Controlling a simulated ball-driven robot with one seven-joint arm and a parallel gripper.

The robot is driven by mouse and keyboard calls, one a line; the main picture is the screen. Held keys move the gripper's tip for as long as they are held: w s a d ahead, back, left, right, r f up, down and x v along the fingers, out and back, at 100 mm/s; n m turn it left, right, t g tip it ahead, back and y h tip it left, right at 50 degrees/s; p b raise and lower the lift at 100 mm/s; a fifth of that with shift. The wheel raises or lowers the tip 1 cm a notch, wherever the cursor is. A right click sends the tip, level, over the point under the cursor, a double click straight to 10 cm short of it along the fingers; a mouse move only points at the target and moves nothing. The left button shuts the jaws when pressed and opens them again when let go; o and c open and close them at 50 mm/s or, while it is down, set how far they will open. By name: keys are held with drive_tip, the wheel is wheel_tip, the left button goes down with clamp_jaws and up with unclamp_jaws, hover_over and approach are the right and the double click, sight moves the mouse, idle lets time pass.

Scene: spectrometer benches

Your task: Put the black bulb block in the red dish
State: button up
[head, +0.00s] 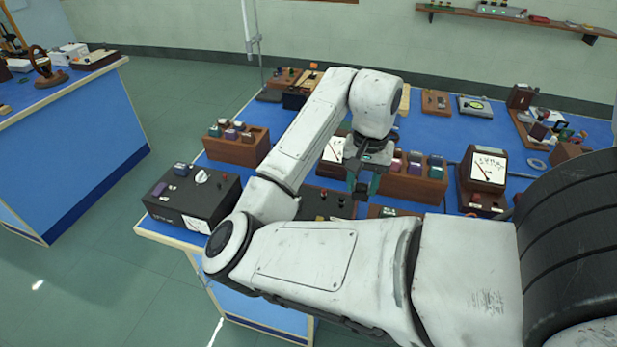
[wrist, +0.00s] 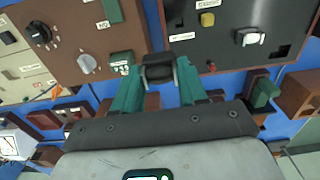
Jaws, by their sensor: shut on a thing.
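My gripper (head: 365,180) hangs over the blue bench in the head view, among the instruments. In the wrist view, its two green fingers (wrist: 160,76) are shut on a small black block (wrist: 159,71), which looks to be the black bulb block. Its details are too dark and small to make out. The block's lower part is partly hidden by the fingers and the mount. I cannot make out a red dish in either view.
A black instrument box (head: 190,197) stands at the bench's left front corner. Wooden racks of coloured blocks stand left (head: 237,146) and right (head: 414,178) of my gripper. A wooden dial meter (head: 484,178) stands farther right. Bare blue bench shows behind the racks.

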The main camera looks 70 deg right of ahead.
drive_tip(key=shift+s+a, duration=0.1)
drive_tip(key=shift+s, duration=0.2)
drive_tip(key=shift+w+a+f, duration=0.1)
drive_tip(key=shift+w+a, duration=0.05)
drive_tip(key=shift+a, duration=0.1)
drive_tip(key=shift+w+a+f+n, duration=0.35)
drive_tip(key=shift+w+n, duration=0.05)
drive_tip(key=shift+w, duration=0.05)
drive_tip(key=shift+w+a+f+n, duration=0.15)
drive_tip(key=shift+a+f+n, duration=0.15)
drive_tip(key=shift+a, duration=0.2)
drive_tip(key=w+a+f+n, duration=0.5)
drive_tip(key=w+a+f, duration=0.1)
drive_tip(key=a, duration=0.4)
drive_tip(key=w+a+f+n, duration=0.5)
drive_tip(key=w+a+f, duration=0.2)
drive_tip(key=a, duration=0.4)
drive_tip(key=w+a+f+n, duration=0.5)
drive_tip(key=w+a+f, duration=0.2)
drive_tip(key=a, duration=0.3)
drive_tip(key=shift+w+a+n, duration=0.25)
drive_tip(key=shift+w+n, duration=0.15)
drive_tip(key=shift+w, duration=0.05)
